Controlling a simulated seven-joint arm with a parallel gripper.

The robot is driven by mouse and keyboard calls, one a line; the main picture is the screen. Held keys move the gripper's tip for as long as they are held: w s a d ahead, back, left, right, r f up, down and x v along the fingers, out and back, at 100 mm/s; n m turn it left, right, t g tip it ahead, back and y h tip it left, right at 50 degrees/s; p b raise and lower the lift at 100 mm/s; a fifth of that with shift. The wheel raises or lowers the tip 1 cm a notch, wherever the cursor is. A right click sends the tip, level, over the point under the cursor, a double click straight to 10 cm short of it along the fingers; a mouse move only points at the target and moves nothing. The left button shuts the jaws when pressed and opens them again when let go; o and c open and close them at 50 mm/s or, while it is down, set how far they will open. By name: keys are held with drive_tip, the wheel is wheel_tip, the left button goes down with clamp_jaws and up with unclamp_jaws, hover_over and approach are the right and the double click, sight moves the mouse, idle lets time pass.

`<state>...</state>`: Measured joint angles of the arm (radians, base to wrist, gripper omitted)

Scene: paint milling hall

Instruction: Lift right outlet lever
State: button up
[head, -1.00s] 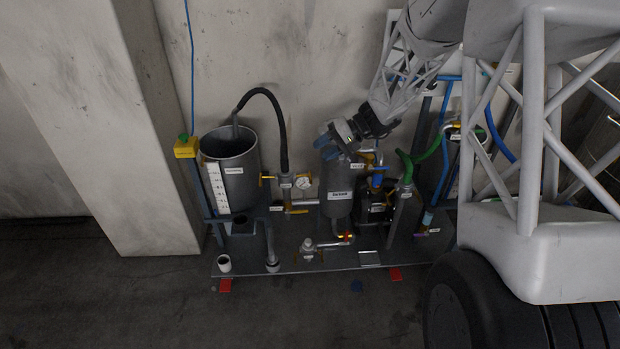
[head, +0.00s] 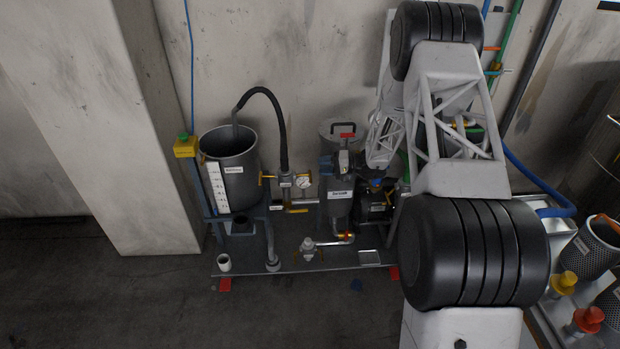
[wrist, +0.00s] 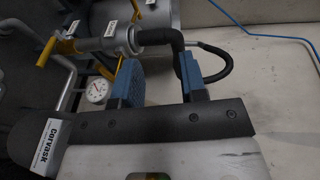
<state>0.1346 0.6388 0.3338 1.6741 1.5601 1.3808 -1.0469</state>
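My gripper (wrist: 160,80) is open, with two blue fingers apart and nothing held. In the wrist view a black hose shows beyond and between the fingertips. In the head view my gripper (head: 336,163) is in front of the upper part of the grey middle vessel (head: 339,206). Yellow levers show at the pipework left of it: one lever (head: 268,177) beside the tank and one handle (head: 296,211) below the gauge. In the wrist view a yellow handle (wrist: 46,52) is at the left, clear of the fingers. I cannot tell which one is the right outlet lever.
A grey tank (head: 236,182) stands left, with a black hose (head: 283,135) arching from it. A pressure gauge (head: 303,182) sits between tank and vessel; it also shows in the wrist view (wrist: 97,90). A red handle (head: 347,135) tops the vessel.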

sight(310, 176)
drive_tip(key=w+d+f+t, duration=0.1)
drive_tip(key=w+f, duration=0.1)
drive_tip(key=f, duration=0.3)
drive_tip(key=w+d+f+m+t, duration=0.1)
drive_tip(key=w+f+t, duration=0.1)
drive_tip(key=f, duration=0.4)
drive_tip(key=shift+w+d+f+m+y, duration=0.25)
drive_tip(key=shift+w+m+y, duration=0.05)
drive_tip(key=shift+x, duration=3.9)
drive_tip(key=shift+c, duration=0.5)
clamp_jaws()
